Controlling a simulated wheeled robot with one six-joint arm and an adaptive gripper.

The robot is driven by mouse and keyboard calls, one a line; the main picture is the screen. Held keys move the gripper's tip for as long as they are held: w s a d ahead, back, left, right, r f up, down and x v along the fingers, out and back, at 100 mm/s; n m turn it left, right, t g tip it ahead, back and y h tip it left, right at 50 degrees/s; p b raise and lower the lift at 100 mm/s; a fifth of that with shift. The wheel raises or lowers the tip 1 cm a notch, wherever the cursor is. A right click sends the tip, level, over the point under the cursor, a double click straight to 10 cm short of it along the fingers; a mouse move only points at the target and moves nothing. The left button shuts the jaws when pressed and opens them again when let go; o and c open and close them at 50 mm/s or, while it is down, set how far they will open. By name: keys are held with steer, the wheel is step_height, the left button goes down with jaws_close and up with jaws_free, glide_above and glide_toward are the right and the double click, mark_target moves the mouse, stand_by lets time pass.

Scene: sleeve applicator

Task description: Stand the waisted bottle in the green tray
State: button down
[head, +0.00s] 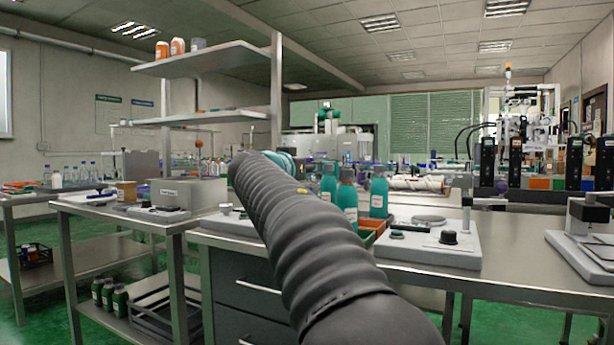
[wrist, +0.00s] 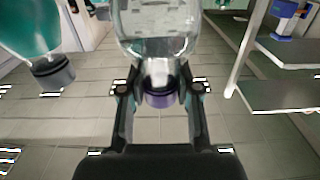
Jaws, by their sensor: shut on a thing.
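In the wrist view my gripper (wrist: 159,92) is closed around the neck of a clear bottle (wrist: 158,22) with a purple cap (wrist: 161,98). The bottle's body runs out of the top of that view, so I cannot tell its full shape or whether it is waisted. In the head view my dark ribbed arm sleeve hides the gripper and the held bottle. Beside the teal bottles in that view, the edge of an orange-red tray (head: 367,239) shows. I cannot make out a green tray clearly in either view.
Several teal bottles (head: 379,196) stand on the bench right of my arm. One teal bottle (wrist: 28,28) with a dark cap is close at the left in the wrist view. A grey instrument (head: 432,240) sits right of the tray. A shelf unit (head: 200,62) rises at the left.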

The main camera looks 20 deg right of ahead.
steer(key=shift+f, duration=0.55)
steer(key=c, duration=0.8)
jaws_free()
steer(key=shift+r, duration=0.15)
steer(key=b+v, duration=0.2)
steer(key=v, duration=1)
steer(key=shift+s, duration=0.15)
